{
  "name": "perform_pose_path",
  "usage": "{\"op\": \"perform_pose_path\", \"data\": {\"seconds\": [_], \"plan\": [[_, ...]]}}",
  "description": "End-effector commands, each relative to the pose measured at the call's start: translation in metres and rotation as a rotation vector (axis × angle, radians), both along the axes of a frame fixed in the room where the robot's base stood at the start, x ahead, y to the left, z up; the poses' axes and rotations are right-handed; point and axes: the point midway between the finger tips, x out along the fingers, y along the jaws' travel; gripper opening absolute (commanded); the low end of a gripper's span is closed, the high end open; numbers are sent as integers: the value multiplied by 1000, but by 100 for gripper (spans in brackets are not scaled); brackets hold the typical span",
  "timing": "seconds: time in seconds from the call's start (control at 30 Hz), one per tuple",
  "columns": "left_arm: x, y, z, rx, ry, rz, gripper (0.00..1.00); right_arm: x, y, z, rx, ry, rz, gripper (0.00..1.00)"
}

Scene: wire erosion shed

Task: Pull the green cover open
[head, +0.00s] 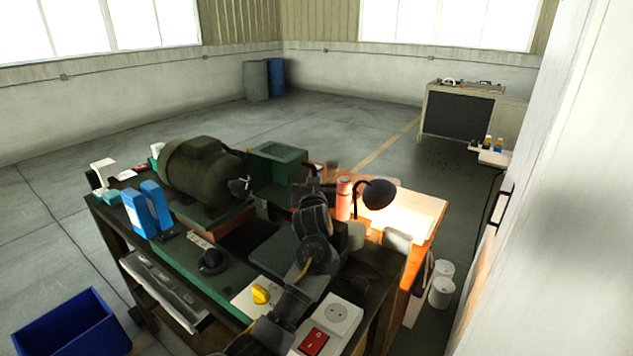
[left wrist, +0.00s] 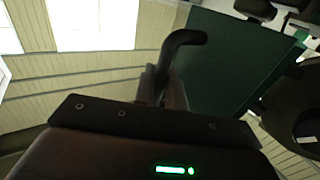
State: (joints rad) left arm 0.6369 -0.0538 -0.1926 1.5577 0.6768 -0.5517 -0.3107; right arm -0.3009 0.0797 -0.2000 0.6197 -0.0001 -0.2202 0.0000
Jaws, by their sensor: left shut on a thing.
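The green cover (head: 277,168) stands at the back of the workbench, beside the big dark motor. In the left wrist view it is a dark green panel (left wrist: 225,65) with a black bent handle (left wrist: 187,38). My left gripper (left wrist: 165,85) is shut on this handle. In the head view my left arm reaches up from the bottom, and the gripper (head: 322,188) is at the cover's right side, small and dark. The handle is hard to make out there. How far the cover stands open I cannot tell. My right gripper is not in view.
The motor (head: 198,172) stands left of the cover. A black lamp (head: 379,194) and an orange cylinder (head: 344,198) stand close on the right. Blue binders (head: 150,206), a yellow-knob switch (head: 261,294) and a red-switch box (head: 328,325) sit nearer. A blue crate (head: 72,325) is on the floor.

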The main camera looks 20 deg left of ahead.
Motion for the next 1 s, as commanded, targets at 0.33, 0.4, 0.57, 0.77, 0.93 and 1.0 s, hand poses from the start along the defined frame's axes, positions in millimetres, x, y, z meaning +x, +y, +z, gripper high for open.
{"op": "perform_pose_path", "data": {"seconds": [0.33, 0.4, 0.57, 0.77, 0.93, 1.0], "plan": [[0, -1, 1, 1, -2, -1, 30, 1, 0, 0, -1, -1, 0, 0], [0, -1, 1, 1, -2, -1, 30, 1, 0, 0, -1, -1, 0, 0], [-3, -2, 0, 1, -2, -1, 30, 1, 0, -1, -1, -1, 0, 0], [-28, -13, -2, -4, -4, -4, 30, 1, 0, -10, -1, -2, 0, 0], [-61, -26, -1, -3, -4, -4, 30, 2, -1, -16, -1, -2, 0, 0], [-73, -31, -1, -3, -3, -4, 30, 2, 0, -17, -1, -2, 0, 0]]}}
